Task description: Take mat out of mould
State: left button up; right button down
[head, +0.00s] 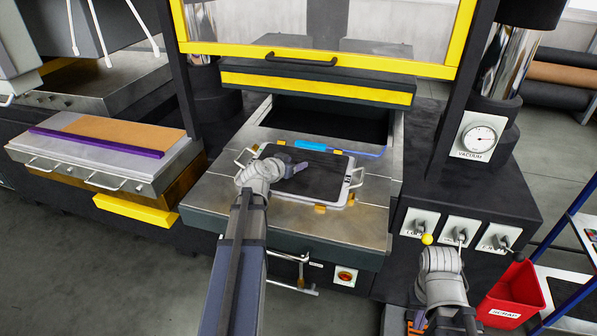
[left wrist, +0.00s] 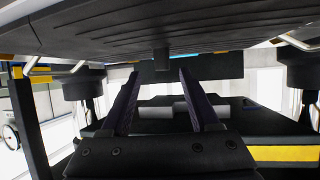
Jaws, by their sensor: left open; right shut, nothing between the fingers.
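The mould (head: 340,188) is a pale metal frame with wire handles on the press's pulled-out plate. A black mat (head: 318,178) lies inside it, partly hidden by my left arm. In the left wrist view, which looks upside down, the ribbed mat (left wrist: 150,30) fills the top. A dark tab (left wrist: 161,58) shows between the fingertips; I cannot tell if they touch it. My left gripper (head: 300,167) is open over the mat; its two purple fingers (left wrist: 160,75) are apart. My right gripper (head: 416,324) is shut and empty, low in front of the levers, partly cut off by the picture edge.
A blue-handled tool (head: 315,147) lies behind the mould. The yellow-edged press guard (head: 320,60) is raised above. Control levers (head: 459,235) and a red scrap bin (head: 515,295) stand at the right. A bench with a brown sheet (head: 125,132) is at the left.

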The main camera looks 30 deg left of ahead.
aim_at(297, 162)
pick_arm(q)
jog(key=b+x, duration=0.1)
jog(key=x, duration=0.3)
jog(key=shift+w+a+f+b, duration=0.15)
jog(key=shift+a+f+b, duration=0.1)
jog(key=shift+f+b, duration=0.1)
jog(key=shift+r, duration=0.15)
grip_shut()
dwell(0.9)
